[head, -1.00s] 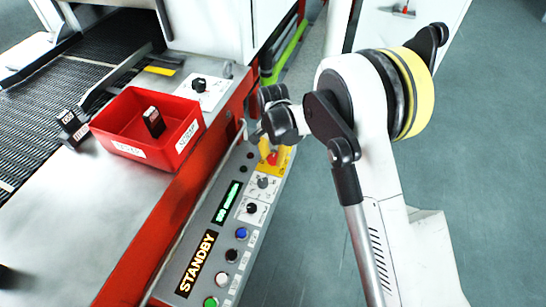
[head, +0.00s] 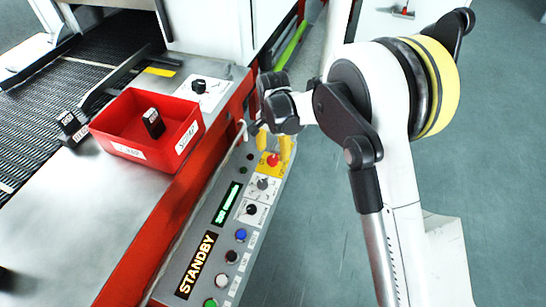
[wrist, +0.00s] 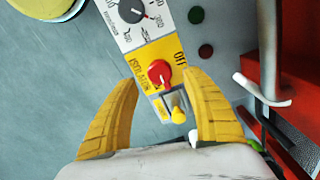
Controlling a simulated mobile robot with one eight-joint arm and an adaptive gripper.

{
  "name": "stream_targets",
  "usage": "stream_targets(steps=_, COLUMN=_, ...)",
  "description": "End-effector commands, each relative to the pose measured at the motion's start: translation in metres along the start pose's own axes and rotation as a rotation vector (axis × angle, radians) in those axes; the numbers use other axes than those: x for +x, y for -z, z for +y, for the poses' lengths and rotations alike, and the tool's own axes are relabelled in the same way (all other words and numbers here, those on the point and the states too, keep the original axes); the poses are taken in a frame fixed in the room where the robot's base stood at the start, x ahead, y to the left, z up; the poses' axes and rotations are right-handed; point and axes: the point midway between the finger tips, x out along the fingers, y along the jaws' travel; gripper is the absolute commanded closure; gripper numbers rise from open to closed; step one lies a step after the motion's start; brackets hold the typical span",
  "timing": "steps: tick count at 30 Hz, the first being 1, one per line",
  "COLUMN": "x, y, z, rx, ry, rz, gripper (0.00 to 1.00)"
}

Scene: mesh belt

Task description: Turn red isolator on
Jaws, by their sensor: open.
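The red isolator (wrist: 158,74) is a red rotary knob on a yellow plate (wrist: 146,55) lettered "ISOLATOR" and "OFF". In the wrist view it lies between and just beyond my open yellow fingers. My gripper (wrist: 164,82) is open and empty, with one finger on each side of the plate. In the head view the red isolator (head: 273,160) is at the far end of the control panel (head: 205,238), and my gripper (head: 276,145) is close by it, its fingers partly hidden by my wrist. I cannot tell whether a finger touches the panel.
Next to the isolator are a grey dial (head: 263,184), a black dial (head: 251,209) and a blue button (head: 241,234). A display reads "STANDBY" (head: 197,265). A red bin (head: 130,125) stands left of the panel. A pale rail (wrist: 262,92) runs near the right finger.

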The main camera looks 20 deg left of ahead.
Motion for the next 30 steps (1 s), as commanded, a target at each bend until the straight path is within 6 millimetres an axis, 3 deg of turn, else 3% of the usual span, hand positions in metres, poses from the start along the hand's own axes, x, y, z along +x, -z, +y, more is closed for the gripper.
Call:
stream_targets(steps=6, x=-0.050, y=0.000, z=0.000, rx=0.000, ry=0.000, rz=0.000, gripper=0.43)
stream_targets(steps=12, x=-0.075, y=0.000, z=0.000, rx=0.001, ry=0.000, rz=0.000, gripper=0.43)
stream_targets(steps=30, x=-0.081, y=0.001, z=0.001, rx=0.000, ry=0.001, rz=0.001, gripper=0.43)
